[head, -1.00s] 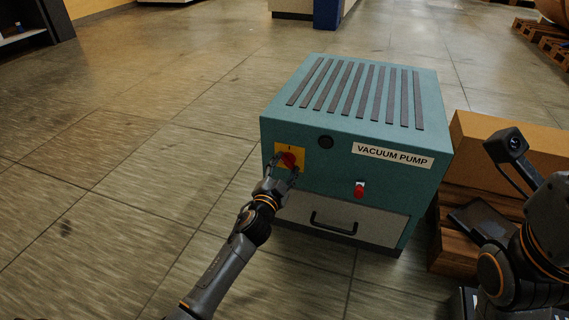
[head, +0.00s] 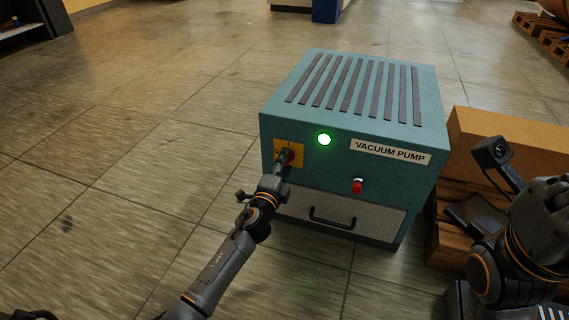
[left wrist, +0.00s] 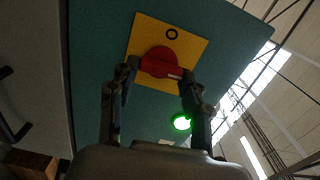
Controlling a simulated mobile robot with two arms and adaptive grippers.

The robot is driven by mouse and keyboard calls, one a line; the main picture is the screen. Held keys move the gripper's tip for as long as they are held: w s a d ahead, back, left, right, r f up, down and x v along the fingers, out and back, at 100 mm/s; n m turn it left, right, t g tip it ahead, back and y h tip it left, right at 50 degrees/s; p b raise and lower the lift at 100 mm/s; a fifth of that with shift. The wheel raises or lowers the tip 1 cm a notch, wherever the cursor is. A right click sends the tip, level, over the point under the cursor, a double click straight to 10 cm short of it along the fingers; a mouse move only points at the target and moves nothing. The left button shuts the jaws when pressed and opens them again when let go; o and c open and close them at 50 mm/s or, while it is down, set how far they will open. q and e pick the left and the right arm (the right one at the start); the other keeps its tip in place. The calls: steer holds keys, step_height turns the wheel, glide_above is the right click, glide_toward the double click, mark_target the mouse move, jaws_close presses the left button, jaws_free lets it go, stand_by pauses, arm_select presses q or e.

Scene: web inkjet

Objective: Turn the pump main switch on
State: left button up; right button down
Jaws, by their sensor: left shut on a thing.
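The teal vacuum pump cabinet (head: 345,175) stands ahead, with a yellow switch plate (head: 277,147) at the left of its front. The red main switch knob (left wrist: 158,57) shows between my left gripper's fingers in the left wrist view; the head view shows it partly hidden. My left gripper (head: 284,166) is shut on the knob's bar, one finger on each end (left wrist: 160,76). The plate's "O" mark shows in the left wrist view. A round lamp (head: 324,139) right of the switch glows green.
A red button or knob (head: 358,186) sits lower on the cabinet front, above a grey drawer with a black handle (head: 332,220). A cardboard box (head: 505,145) on a wooden pallet stands close at the right. The floor at the left is clear.

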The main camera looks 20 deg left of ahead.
arm_select(q)
steer(key=shift+d+m, duration=0.1)
steer(key=shift+m, duration=0.3)
steer(key=o, duration=1.2)
steer(key=shift+c, duration=0.2)
steer(key=s, duration=1.2)
steer(key=shift+a, duration=0.2)
